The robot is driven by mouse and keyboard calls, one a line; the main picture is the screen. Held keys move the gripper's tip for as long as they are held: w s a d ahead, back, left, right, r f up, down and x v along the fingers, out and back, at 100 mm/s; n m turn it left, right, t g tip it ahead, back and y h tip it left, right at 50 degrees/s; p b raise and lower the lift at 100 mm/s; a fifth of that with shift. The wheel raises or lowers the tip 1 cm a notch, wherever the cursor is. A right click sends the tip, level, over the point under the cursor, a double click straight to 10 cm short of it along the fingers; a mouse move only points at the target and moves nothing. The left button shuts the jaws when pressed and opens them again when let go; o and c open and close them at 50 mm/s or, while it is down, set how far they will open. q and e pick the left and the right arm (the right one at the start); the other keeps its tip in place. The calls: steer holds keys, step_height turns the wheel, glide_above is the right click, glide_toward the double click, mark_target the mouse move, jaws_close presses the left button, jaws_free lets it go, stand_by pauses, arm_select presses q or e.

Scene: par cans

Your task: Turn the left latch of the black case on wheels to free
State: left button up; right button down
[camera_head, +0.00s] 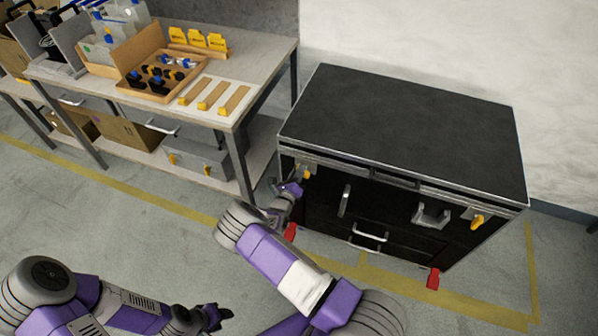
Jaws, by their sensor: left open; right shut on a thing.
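The black case on wheels (405,130) stands at the right against the white wall, lid closed. Its left latch (307,173), a yellow handle on a grey plate, is at the front's upper left and is partly hidden by my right gripper. My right gripper (299,182) is shut on the left latch; its fingertips are small, so the exact hold is hard to see. The right latch (478,221) shows a yellow handle at the front's right. My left gripper (222,313) is open and empty, low over the floor at the bottom of the view.
A workbench (262,57) at the upper left holds a wooden tray (150,92) of parts and yellow pieces (197,40). A grey box (200,165) with yellow latches sits on its lower shelf. Red wheel parts (433,279) show under the case. Floor between bench and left arm is clear.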

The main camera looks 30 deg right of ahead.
steer(key=shift+w+a+f+n+b, duration=0.1)
steer(key=shift+f+n+b, duration=0.1)
steer(key=shift+n, duration=1.35)
steer(key=shift+w+d+f+n+b, duration=0.1)
steer(key=shift+f+n, duration=0.05)
steer(key=shift+n, duration=1.35)
steer(key=shift+w+a+f+n+b, duration=0.1)
steer(key=shift+f+n, duration=0.1)
steer(key=shift+n, duration=1.35)
steer(key=c, duration=1.3)
jaws_free()
steer(key=shift+o, duration=1.1)
steer(key=shift+f, duration=0.1)
